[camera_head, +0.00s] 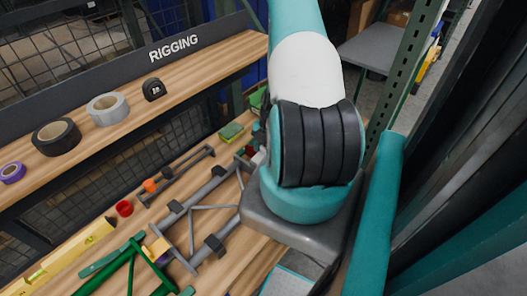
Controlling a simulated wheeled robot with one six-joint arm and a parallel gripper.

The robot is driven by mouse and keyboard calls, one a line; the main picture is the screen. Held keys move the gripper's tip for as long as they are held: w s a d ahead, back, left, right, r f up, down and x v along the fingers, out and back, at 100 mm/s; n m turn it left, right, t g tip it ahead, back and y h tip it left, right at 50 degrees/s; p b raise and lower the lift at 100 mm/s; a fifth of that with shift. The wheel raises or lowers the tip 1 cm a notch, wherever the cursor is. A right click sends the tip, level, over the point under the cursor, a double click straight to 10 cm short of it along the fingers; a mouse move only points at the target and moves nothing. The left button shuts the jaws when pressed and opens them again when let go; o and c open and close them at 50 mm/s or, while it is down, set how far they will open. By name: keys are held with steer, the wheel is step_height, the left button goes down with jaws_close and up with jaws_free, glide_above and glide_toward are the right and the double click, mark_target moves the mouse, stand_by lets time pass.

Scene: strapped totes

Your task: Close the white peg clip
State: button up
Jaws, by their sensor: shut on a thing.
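My gripper is not in view; my own teal, white and black arm fills the middle and hides what lies behind it. At the arm's left edge, a small pale piece (258,157) shows beside dark and red bits. It may be the white peg clip, but too little shows to tell whether it is open or shut. No other white clip is visible.
A wooden bench holds a grey tube frame (190,215), a green tube frame (130,268), a yellow level (65,255), a red cup-like piece (124,208) and an orange one (150,185). A shelf marked RIGGING carries tape rolls (107,108). A green upright (402,75) stands at right.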

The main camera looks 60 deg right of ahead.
steer(key=shift+d+f+y+b, duration=0.2)
steer(key=shift+f+y+b, duration=0.15)
steer(key=shift+y, duration=0.05)
steer(key=shift+a, duration=0.1)
steer(key=o, duration=0.8)
steer(key=shift+c, duration=0.2)
steer(key=b+v, duration=0.4)
steer(key=v, duration=1.3)
steer(key=shift+s+d, duration=0.3)
steer(key=shift+d, duration=0.1)
